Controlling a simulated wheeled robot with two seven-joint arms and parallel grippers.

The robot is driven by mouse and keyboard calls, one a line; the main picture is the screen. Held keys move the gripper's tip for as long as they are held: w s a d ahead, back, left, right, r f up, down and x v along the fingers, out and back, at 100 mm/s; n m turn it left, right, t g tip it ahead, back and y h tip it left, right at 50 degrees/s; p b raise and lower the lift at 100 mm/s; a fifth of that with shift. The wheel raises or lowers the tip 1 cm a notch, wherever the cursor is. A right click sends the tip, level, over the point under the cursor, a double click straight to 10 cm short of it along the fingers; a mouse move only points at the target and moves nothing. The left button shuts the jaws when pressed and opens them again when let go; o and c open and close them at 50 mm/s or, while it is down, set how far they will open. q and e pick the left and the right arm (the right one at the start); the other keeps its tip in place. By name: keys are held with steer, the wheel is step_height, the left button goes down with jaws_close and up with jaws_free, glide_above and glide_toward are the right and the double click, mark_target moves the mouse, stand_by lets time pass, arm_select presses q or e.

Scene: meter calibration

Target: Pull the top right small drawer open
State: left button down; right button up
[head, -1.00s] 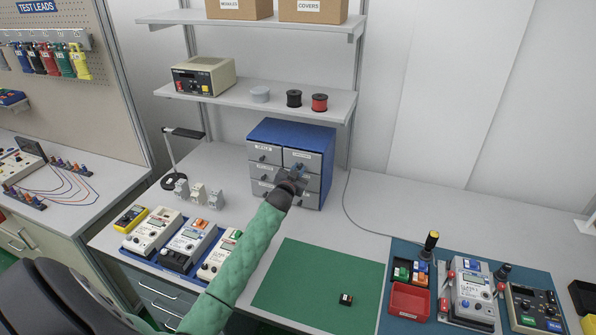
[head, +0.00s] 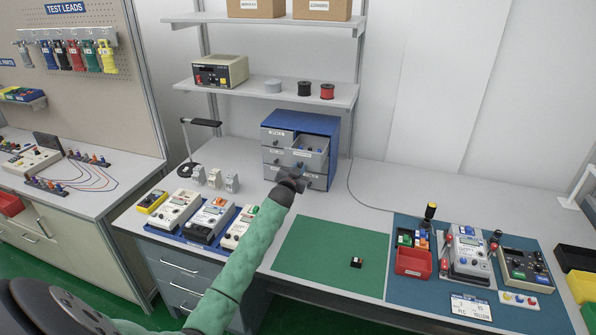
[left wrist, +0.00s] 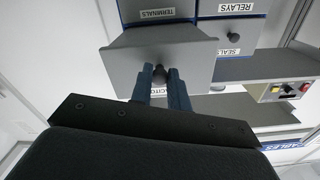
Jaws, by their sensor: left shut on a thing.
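The small drawer cabinet (head: 333,130) has a blue shell and grey drawers, and stands against the back wall on the bench. Its top right small drawer (head: 310,158) is pulled out, with its inside and some blue parts showing. My left gripper (head: 300,178) is in front of that drawer. In the left wrist view, the left gripper's two blue-grey fingers (left wrist: 160,88) are shut on the dark knob (left wrist: 158,72) of the grey drawer front (left wrist: 190,55). My right gripper is not in view.
Several meters (head: 210,219) stand on a blue tray left of my arm. A green mat (head: 310,265) with one small part lies in front of the cabinet. A shelf (head: 340,95) hangs above.

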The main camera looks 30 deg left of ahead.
arm_select(q)
steer(key=shift+r, duration=0.2)
steer(key=shift+w+f, duration=0.25)
steer(key=shift+f, duration=0.05)
steer(key=c, duration=1.6)
jaws_free()
steer(key=shift+s, duration=0.15)
steer(key=shift+o, duration=1.3)
steer(key=shift+s+r, duration=0.1)
steer(key=shift+r, duration=0.05)
steer(key=shift+f, duration=0.25)
steer(key=shift+s+d+b, duration=0.1)
steer(key=shift+s+b, duration=0.3)
steer(key=shift+s, duration=0.05)
steer(key=b+v, duration=0.2)
steer(key=v, duration=0.4)
steer(key=shift+s+r+b, duration=0.15)
steer(key=shift+s+b, duration=0.15)
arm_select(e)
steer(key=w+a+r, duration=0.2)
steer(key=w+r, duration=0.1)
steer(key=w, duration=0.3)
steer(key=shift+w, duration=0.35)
